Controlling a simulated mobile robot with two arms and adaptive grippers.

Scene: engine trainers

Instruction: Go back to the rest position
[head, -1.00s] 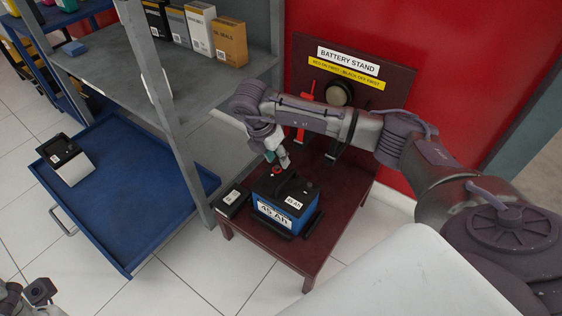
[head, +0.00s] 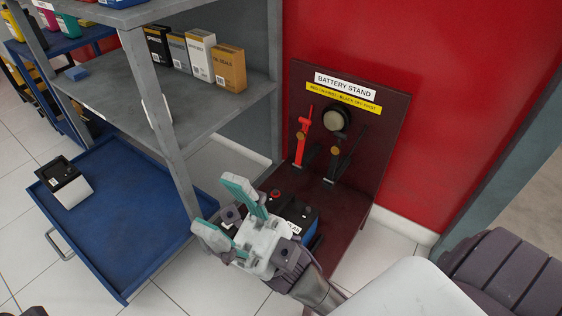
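My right gripper (head: 228,214) shows in the lower middle of the head view, its two teal-padded fingers spread apart with nothing between them. It is in front of the blue and black battery (head: 305,219) and hides much of it. The battery sits on the dark red battery stand (head: 392,130), and a red terminal shows on its top. A red clamp (head: 303,135) and a black clamp (head: 336,155) hang on the stand's back panel. Of my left arm only a small dark piece shows at the lower left edge; its gripper is out of view.
A grey shelf (head: 190,103) with several boxes stands left of the stand, its post close to my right gripper. A blue cart tray (head: 125,215) holding a black and white device (head: 65,182) is at left. White tiled floor is open in front.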

